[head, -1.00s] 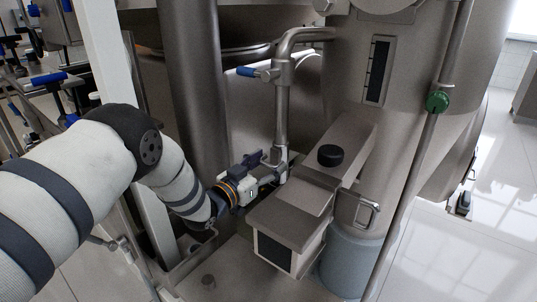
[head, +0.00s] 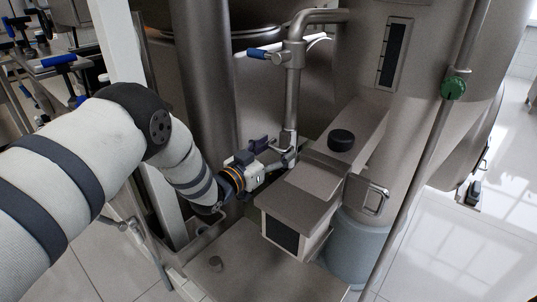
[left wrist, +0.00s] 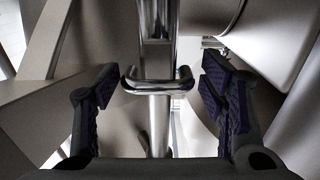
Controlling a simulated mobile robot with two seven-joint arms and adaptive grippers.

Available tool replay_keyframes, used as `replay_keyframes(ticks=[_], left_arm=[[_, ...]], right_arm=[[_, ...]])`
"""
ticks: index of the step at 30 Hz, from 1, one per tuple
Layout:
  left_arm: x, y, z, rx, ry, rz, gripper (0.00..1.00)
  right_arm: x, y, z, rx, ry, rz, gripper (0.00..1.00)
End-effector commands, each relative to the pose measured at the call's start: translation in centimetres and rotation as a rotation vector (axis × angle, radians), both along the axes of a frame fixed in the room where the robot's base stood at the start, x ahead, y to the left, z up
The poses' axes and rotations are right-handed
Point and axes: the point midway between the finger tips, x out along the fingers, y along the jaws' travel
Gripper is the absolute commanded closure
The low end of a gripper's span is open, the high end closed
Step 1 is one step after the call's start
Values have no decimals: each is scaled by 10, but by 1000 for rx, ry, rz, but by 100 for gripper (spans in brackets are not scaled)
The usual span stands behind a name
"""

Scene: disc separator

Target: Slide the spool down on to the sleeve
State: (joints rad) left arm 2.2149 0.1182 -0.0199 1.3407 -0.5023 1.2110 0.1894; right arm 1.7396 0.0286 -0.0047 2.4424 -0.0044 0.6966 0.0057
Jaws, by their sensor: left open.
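A polished vertical steel pipe, which looks like the spool (head: 292,100), hangs from an elbow in the head view. In the left wrist view the shiny upper pipe (left wrist: 157,20) meets a flange-like collar with rounded ends (left wrist: 158,84). A narrower vertical pipe below it (left wrist: 158,125) may be the sleeve. I cannot tell exactly where spool and sleeve part. My left gripper (head: 276,156) is at the pipe's lower end; its open fingers (left wrist: 160,82) stand either side of the collar, with gaps showing. The joint is partly hidden by the gripper in the head view. My right gripper is not in view.
A blue-handled valve (head: 258,53) sits on the pipe's upper part. A steel box (head: 300,195) and a black knob (head: 341,139) are close on the right. A thick dark column (head: 207,90) stands left of the pipe, and a large tank (head: 425,130) right.

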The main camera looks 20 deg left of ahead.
Motion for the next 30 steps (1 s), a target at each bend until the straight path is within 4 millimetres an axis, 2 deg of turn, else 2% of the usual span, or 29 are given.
replay_keyframes(ticks=[2,9,15,19,30], left_arm=[[-11,5,-1,0,4,3,35],[-73,28,0,-2,6,5,35],[-104,39,0,0,4,3,35],[-110,41,0,1,3,3,35],[-110,40,-1,1,6,3,35]], right_arm=[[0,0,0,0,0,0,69],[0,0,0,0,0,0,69],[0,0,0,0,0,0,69],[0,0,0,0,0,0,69],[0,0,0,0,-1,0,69]])
